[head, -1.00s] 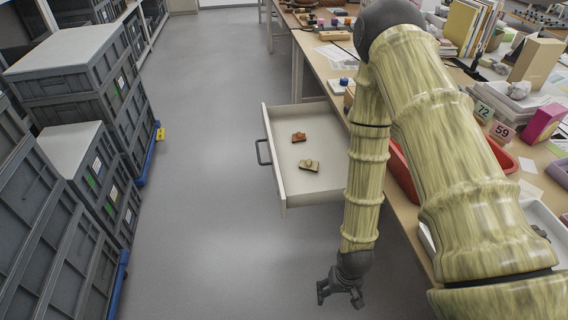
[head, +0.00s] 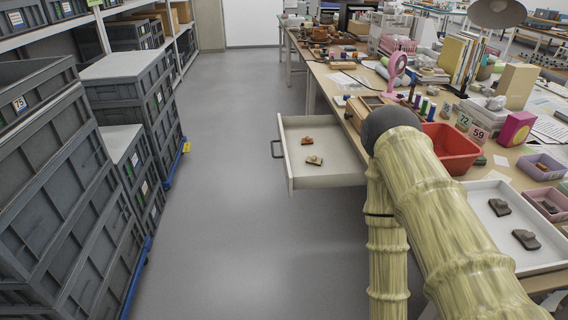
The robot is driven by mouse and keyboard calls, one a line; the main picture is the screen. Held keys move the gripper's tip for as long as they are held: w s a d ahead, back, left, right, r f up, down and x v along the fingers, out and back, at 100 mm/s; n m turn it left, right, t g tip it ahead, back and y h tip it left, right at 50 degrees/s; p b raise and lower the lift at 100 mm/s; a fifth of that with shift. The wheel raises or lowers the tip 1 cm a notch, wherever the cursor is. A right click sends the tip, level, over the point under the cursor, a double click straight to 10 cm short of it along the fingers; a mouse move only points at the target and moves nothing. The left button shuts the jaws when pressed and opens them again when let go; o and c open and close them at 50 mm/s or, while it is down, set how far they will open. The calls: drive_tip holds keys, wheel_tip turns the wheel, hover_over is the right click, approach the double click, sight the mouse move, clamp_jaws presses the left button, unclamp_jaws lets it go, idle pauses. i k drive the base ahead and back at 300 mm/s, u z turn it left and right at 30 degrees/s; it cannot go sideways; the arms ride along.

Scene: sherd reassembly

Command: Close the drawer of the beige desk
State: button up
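The drawer (head: 326,181) of the beige desk (head: 344,74) stands pulled out to the left, over the aisle floor. It has a white front and a dark handle (head: 277,149) on its left side. Two sherds lie apart inside it: a reddish-brown one (head: 307,141) and a tan one (head: 314,160). My arm comes in from the lower right and hangs down on the near side of the drawer. My gripper is below the bottom edge of the head view, so its fingers are hidden.
Stacked grey crates (head: 62,190) on blue dollies line the left side. The grey floor (head: 225,230) between them and the drawer is clear. The desktop holds a red bin (head: 452,148), a white tray (head: 510,225) with dark sherds, and a pink fan (head: 396,70).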

sight(342, 166)
drive_tip(key=z, duration=1.05)
drive_tip(key=k, duration=0.1)
drive_tip(key=u, duration=1.75)
drive_tip(key=i, duration=0.8)
drive_tip(key=z, duration=0.55)
drive_tip(key=i, duration=0.7)
drive_tip(key=u, duration=1.85)
drive_tip(key=k, duration=0.75)
drive_tip(key=z, duration=0.55)
